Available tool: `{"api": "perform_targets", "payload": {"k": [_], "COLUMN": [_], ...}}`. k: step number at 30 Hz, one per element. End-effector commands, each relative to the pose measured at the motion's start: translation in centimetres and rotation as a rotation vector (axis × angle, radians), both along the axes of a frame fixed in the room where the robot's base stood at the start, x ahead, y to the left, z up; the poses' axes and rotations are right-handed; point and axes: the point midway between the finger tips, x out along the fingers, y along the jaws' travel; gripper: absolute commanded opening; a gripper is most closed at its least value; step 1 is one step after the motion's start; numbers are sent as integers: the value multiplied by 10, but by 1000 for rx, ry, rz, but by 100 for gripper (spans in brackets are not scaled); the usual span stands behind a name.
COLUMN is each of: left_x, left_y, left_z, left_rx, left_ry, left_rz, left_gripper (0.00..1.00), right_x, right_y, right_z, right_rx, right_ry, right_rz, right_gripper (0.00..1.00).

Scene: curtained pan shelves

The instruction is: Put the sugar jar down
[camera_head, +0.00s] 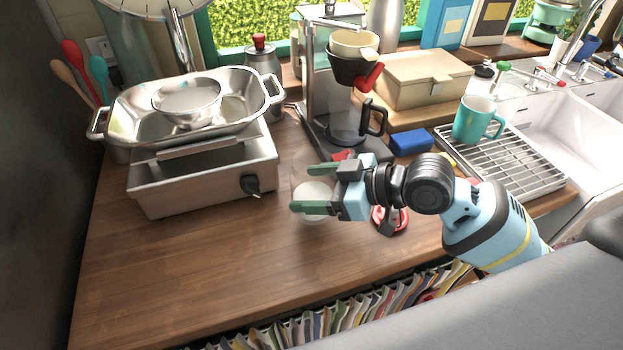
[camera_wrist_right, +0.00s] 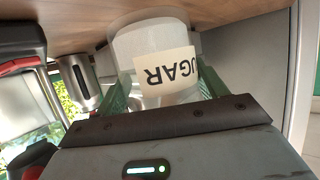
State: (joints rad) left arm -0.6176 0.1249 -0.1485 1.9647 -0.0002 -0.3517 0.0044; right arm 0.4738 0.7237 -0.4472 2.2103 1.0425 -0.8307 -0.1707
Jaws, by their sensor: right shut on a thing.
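The sugar jar (camera_head: 316,199) is a clear jar with white contents, seen from above over the wooden counter (camera_head: 235,250). My right gripper (camera_head: 304,188) is shut on it, with one green finger on either side. In the right wrist view the picture is upside down, and the jar (camera_wrist_right: 150,45) shows a cream label with part of the word SUGAR, between the fingers (camera_wrist_right: 165,90). The jar's base is at or very close to the wood; I cannot tell if it touches. My left gripper is not in view.
A metal stove (camera_head: 205,180) bearing a steel pan (camera_head: 240,105) stands to the left. A coffee maker (camera_head: 318,95) is behind the jar. A blue block (camera_head: 410,140), a drying rack (camera_head: 520,175) and a teal mug (camera_head: 474,118) are to the right. The counter's front left is clear.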

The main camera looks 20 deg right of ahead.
Motion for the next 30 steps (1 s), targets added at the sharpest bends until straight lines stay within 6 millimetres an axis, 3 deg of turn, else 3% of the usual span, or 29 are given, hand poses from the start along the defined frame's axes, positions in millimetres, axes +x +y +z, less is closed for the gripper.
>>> {"api": "perform_targets", "payload": {"k": [6,13,30], "left_x": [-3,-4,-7], "left_y": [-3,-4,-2], "left_z": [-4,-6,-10], "left_rx": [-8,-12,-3], "left_ry": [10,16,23], "left_rz": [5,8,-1], "left_gripper": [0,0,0], "right_x": [-12,-20,-21], "right_y": [7,9,9], "right_z": [22,36,35], "right_rx": [-2,-2,8], "right_ry": [-4,-1,1], "right_rz": [184,270,275], "right_gripper": [28,28,28]}}
